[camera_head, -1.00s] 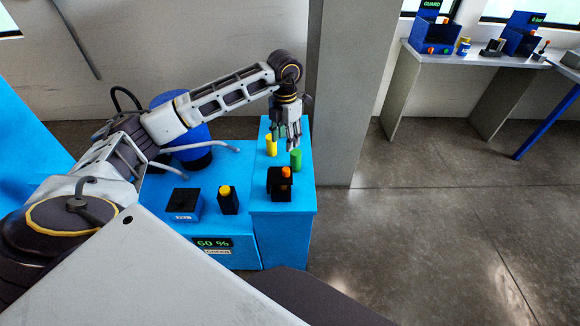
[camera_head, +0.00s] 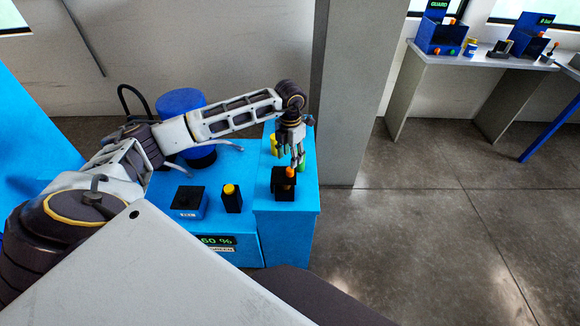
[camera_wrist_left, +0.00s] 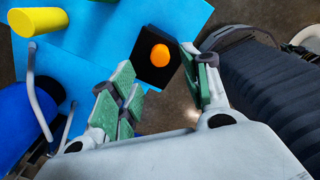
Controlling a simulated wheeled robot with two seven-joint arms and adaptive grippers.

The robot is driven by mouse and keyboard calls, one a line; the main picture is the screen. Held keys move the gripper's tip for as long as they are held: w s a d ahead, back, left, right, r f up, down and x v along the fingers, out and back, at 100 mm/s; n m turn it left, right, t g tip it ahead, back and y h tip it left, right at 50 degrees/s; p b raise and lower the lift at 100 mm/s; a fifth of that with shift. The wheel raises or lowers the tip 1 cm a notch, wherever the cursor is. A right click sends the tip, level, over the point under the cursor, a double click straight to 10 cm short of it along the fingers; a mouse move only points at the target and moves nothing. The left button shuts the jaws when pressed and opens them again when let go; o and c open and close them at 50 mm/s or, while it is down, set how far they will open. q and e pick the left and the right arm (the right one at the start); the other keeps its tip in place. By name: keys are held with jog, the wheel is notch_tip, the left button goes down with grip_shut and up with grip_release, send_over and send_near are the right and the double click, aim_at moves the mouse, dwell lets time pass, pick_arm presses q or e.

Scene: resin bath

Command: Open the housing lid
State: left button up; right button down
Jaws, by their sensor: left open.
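The small black housing (camera_head: 284,189) stands on the right-hand blue bench, near its front. An orange knob (camera_head: 290,172) sits at its top. I cannot make out a lid seam. My left gripper (camera_head: 298,160) points down just behind and above the knob, apart from it as far as I can tell. In the left wrist view the fingers (camera_wrist_left: 160,88) are spread and empty, with the orange knob (camera_wrist_left: 160,55) and black housing (camera_wrist_left: 150,76) beyond the gap between them. My right gripper is not in view.
A yellow cylinder (camera_head: 273,142) stands behind the housing. Left are a black-topped box (camera_head: 188,198), a yellow-capped black post (camera_head: 232,201) and a blue drum (camera_head: 183,101).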

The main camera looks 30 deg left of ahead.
aim_at(290, 169)
pick_arm(q)
jog(key=shift+f+p, duration=0.35)
jog(key=shift+f, duration=2.8)
grip_shut()
